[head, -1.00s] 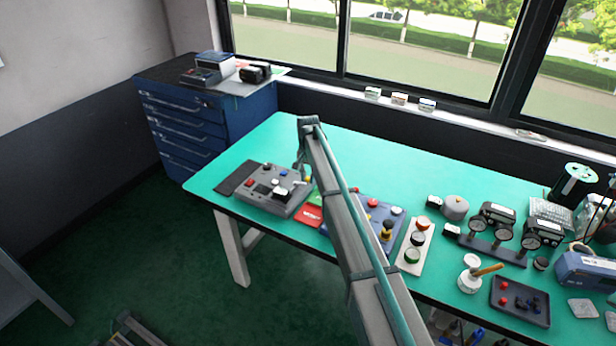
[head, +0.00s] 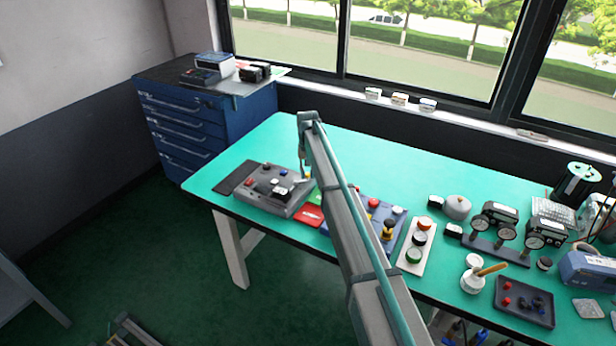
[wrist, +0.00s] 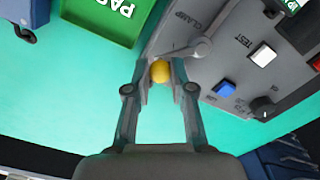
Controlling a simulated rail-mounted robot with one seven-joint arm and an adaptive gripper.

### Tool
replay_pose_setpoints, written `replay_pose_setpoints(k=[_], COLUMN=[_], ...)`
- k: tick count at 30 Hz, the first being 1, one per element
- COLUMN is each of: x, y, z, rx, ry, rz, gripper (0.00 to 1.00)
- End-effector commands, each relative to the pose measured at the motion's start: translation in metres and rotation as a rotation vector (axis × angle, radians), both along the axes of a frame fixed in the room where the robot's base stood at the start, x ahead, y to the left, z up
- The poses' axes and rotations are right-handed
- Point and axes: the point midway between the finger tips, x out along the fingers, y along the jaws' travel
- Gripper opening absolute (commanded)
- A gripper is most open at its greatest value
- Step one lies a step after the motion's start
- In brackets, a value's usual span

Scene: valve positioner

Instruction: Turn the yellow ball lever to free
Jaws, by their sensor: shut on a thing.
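The yellow ball (wrist: 160,71) is the knob at the end of a grey lever (wrist: 186,51) on a grey control panel (wrist: 221,59). The lever's hub is at the panel's edge, near the printed word CLAMP; I see no word for free. My gripper (wrist: 160,75) has its two fingers shut on the ball, one on each side. In the head view the grey panel (head: 265,205) lies on the green table. There, my arm covers part of the panel's right side, and the ball cannot be made out.
The panel has a white button (wrist: 263,54), a blue button (wrist: 224,89) and a black knob (wrist: 262,107). A green PASS tray (wrist: 108,18) is beside it. A red tray (head: 309,216) lies right of the panel in the head view. The table's back left is clear.

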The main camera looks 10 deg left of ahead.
Motion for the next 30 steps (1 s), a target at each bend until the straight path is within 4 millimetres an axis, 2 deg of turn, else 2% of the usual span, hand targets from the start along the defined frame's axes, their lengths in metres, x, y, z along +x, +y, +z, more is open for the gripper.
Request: replay_pose_setpoints(k=[18, 30], x=[0.022, 0.026], y=[0.017, 0.025], z=[0.0, 0.001], rx=[0.0, 0.0], ry=[-0.002, -0.002], rz=[0.559, 0.751], gripper=[0.0, 0.0])
